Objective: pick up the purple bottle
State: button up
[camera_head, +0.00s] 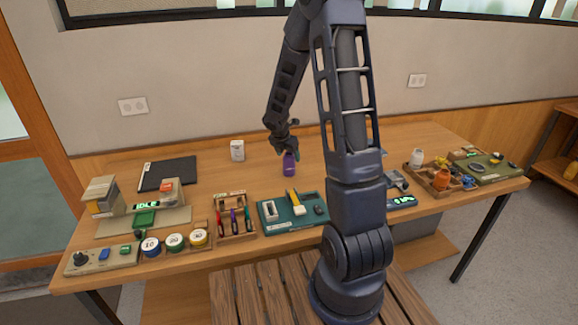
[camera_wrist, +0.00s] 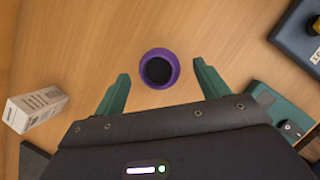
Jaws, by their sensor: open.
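The purple bottle (camera_head: 289,165) stands upright on the wooden table, near its middle, in the head view. In the wrist view the purple bottle (camera_wrist: 159,69) shows from above, with a dark round top inside a purple ring. My gripper (camera_head: 288,152) is right at the bottle's top in the head view. In the wrist view my gripper (camera_wrist: 160,82) is open, with one green finger on each side of the bottle and slightly short of it. Wood shows between each finger and the bottle, so neither seems to touch it. The gripper partly hides the bottle's top in the head view.
A white box (camera_head: 237,150) stands left of the bottle; it also shows in the wrist view (camera_wrist: 36,109). A green tray (camera_head: 292,222) with tools lies in front. A wooden marker rack (camera_head: 235,236) is front left. Bare table (camera_head: 265,178) surrounds the bottle.

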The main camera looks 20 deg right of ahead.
jog(key=shift+x, duration=2.65)
jog(key=c, duration=1.2)
